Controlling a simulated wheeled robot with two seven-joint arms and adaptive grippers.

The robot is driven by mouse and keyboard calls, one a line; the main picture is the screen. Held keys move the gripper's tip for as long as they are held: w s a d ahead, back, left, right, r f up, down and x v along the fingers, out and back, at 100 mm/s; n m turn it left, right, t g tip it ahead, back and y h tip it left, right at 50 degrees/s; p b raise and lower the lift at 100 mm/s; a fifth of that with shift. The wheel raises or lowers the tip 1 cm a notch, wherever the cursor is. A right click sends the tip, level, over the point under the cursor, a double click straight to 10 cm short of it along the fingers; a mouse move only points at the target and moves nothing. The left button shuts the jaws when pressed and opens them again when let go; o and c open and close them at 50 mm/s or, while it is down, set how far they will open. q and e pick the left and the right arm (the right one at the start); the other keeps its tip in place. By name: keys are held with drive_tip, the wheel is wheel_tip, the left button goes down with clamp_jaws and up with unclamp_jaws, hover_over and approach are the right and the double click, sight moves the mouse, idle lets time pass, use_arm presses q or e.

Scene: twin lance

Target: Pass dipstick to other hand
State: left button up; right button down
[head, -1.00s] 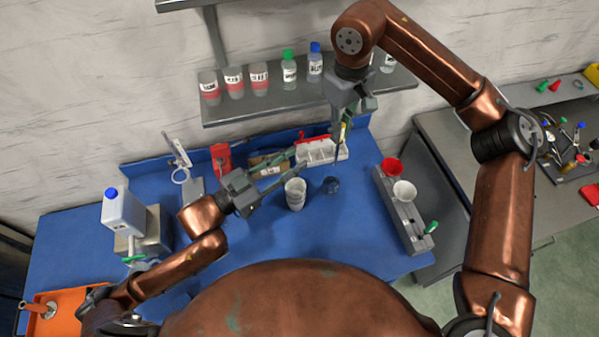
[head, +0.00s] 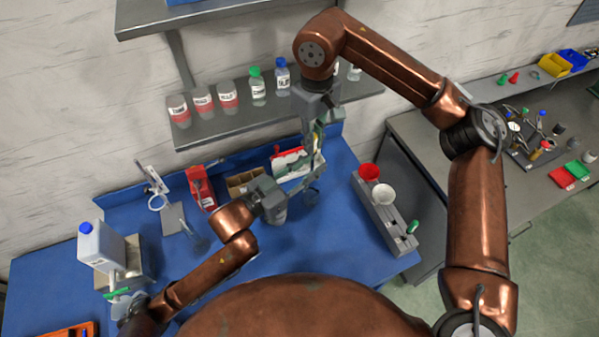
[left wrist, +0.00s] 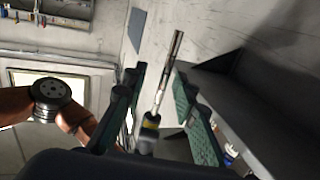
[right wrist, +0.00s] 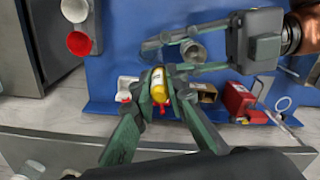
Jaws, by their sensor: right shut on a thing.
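My right gripper (head: 316,142) points down over the back of the blue bench. In the right wrist view it (right wrist: 159,80) is shut on the dipstick (right wrist: 158,88), whose yellow labelled part shows between the fingers. My left gripper (head: 305,178) reaches in from the left, just below the right gripper. In the left wrist view its fingers (left wrist: 160,68) are spread, with the dipstick's bright metal rod (left wrist: 170,65) and yellow band seen between them. Whether the left pads touch it, I cannot tell. In the head view the dipstick is mostly hidden by the grippers.
A grey rack (head: 385,218) with red and white cups stands right. A shelf (head: 275,118) with bottles hangs behind.

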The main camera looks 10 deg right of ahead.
use_arm(q)
drive_tip(key=shift+w+d, duration=0.25)
drive_tip(key=shift+d, duration=0.1)
drive_tip(key=shift+c, duration=0.2)
clamp_jaws()
use_arm(e)
drive_tip(key=c, duration=1.8)
unclamp_jaws()
drive_tip(key=shift+c, duration=0.2)
drive_tip(key=shift+r, duration=0.1)
